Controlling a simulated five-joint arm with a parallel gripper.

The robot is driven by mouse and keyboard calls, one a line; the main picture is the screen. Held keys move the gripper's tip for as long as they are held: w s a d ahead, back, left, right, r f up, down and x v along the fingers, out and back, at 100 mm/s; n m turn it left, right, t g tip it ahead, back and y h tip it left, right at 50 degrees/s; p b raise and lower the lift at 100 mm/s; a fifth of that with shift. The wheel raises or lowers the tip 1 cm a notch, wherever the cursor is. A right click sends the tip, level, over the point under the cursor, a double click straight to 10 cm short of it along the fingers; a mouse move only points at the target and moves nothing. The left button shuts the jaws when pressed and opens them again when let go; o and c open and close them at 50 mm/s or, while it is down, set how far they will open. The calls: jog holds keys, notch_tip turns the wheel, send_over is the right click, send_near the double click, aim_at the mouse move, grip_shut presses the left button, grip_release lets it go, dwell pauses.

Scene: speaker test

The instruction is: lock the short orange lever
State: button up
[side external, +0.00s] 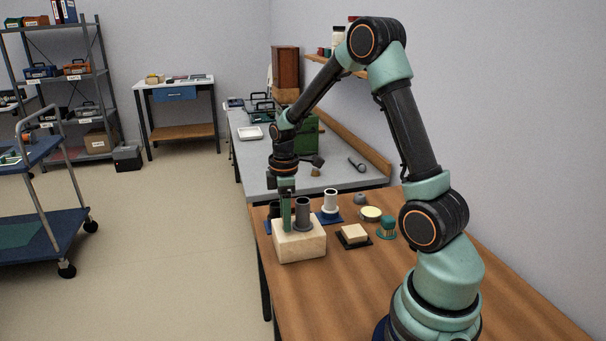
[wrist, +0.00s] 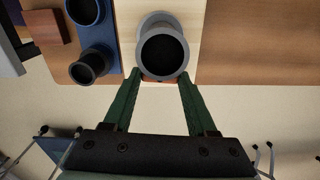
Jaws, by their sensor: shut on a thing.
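A pale block (side external: 300,246) stands near the table's left edge and carries an upright grey tube (side external: 303,212). In the wrist view the grey tube (wrist: 164,50) is seen from above, with a dark hollow. A sliver of the short orange lever (wrist: 160,79) shows at the tube's near side, between my fingertips; most of it is hidden. My gripper (side external: 287,228) points down beside the tube at the block's top. In the wrist view its green fingers (wrist: 159,76) are shut on the orange lever. The side view does not show the lever.
A blue base (wrist: 98,48) with dark tubes lies left of the block. A white tube (side external: 330,201), a pale square piece (side external: 354,233), a cream disc (side external: 371,213) and a teal piece (side external: 387,226) stand to the right. The wooden table (side external: 330,285) is clear in front.

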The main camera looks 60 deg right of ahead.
jog(key=m, duration=0.4)
jog(key=shift+m, duration=1.9)
jog(key=o, duration=1.4)
jog(key=shift+c, duration=0.2)
jog(key=shift+r, duration=0.1)
notch_tip(320, 180, up, 12)
